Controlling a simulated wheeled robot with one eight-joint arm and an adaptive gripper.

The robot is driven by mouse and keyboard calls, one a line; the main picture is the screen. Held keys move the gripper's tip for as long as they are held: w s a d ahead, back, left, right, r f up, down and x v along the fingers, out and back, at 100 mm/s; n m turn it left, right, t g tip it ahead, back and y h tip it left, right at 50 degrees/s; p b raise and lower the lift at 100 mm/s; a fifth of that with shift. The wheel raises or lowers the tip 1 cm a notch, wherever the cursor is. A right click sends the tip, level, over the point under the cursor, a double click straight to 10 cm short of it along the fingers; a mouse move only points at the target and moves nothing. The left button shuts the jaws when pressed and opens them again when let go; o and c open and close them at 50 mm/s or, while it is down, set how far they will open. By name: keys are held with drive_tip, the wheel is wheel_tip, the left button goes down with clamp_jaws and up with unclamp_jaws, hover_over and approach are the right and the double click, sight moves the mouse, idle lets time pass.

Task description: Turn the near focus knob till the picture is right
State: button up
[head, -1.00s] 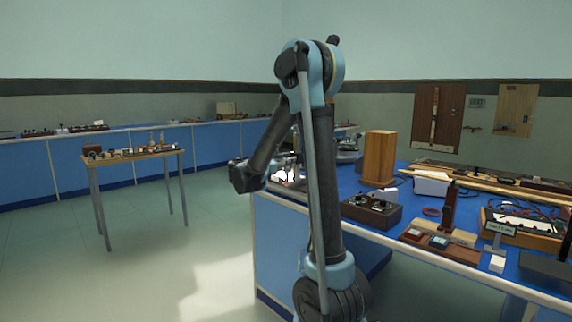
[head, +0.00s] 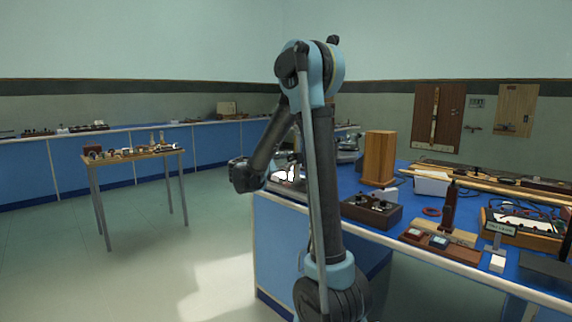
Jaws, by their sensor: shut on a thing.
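My gripper (head: 269,178) is small in the head view, at the near left corner of the blue bench, to the left of my upright arm. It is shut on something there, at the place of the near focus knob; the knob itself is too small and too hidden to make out. Just beyond it a small bright white patch with dark marks (head: 284,174) shows at the bench corner. It may be the picture, but its sharpness cannot be judged. My arm hides part of the instrument around it.
The blue bench (head: 349,184) carries a tall wooden box (head: 379,158), a dark box with knobs (head: 371,210), a white box (head: 432,183) and several other instruments. A small wooden table (head: 133,155) with brass items stands at left. The floor between is clear.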

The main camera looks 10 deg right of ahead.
drive_tip(key=m, duration=0.5)
drive_tip(key=shift+m, duration=0.3)
drive_tip(key=m, duration=0.5)
drive_tip(key=shift+m, duration=0.3)
drive_tip(key=o, duration=1.1)
drive_tip(key=shift+c, duration=0.2)
drive_tip(key=v, duration=1.2)
drive_tip(key=shift+w, duration=0.1)
